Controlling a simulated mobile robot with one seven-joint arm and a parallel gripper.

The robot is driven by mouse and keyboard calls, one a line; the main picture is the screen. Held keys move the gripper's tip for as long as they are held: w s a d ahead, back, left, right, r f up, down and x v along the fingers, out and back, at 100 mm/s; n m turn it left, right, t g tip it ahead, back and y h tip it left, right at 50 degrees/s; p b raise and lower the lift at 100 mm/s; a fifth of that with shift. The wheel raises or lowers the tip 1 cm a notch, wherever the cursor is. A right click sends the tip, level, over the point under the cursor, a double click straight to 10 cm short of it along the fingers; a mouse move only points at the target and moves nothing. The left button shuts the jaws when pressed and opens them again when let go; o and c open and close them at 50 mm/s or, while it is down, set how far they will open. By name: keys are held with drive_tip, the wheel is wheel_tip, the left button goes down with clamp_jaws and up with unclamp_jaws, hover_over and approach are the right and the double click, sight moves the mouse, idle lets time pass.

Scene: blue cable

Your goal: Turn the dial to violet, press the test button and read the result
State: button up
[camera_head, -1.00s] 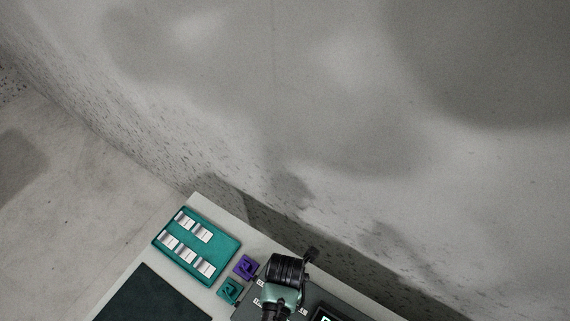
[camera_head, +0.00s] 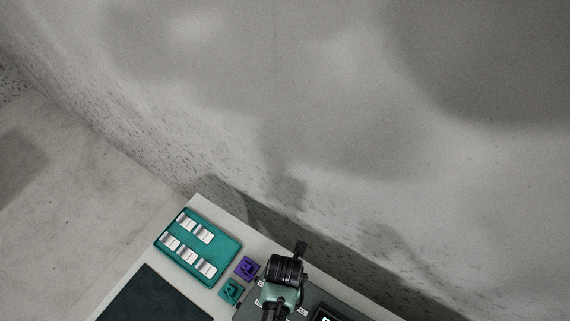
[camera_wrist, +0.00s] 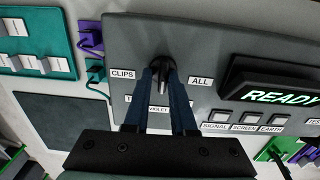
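The black dial (camera_wrist: 163,66) is on the grey tester panel in the wrist view. Its labels include CLIPS at upper left, ALL at upper right and VIOLET below. Where it points is unclear. My gripper (camera_wrist: 162,76) reaches down over the panel, its two blue fingers apart, with tips at either side of the dial. I cannot tell whether they grip it. The screen (camera_wrist: 275,92) reads READY in the wrist view. Several buttons, including SIGNAL (camera_wrist: 219,116), lie below it. A partly cut-off label, perhaps TEST, is at the right edge. In the head view my arm hides the dial.
A violet connector (camera_head: 247,267) and a teal connector (camera_head: 231,291) sit left of the tester. A teal board (camera_head: 222,242) with white-silver pieces and a dark mat (camera_head: 150,300) lie further left. A green piece (camera_wrist: 272,150) with black leads is at lower right in the wrist view.

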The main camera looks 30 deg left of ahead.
drive_tip(key=shift+s+d+f, duration=0.15)
drive_tip(key=shift+d, duration=0.2)
drive_tip(key=shift+c, duration=0.5)
drive_tip(key=shift+o, duration=0.2)
drive_tip(key=shift+o, duration=1.1)
drive_tip(key=shift+r+p, duration=0.35)
wheel_tip(320, 180, up, 7)
drive_tip(key=p, duration=0.6)
drive_tip(key=shift+a+f+p, duration=0.1)
drive_tip(key=shift+p, duration=0.2)
drive_tip(key=shift+f, duration=0.1)
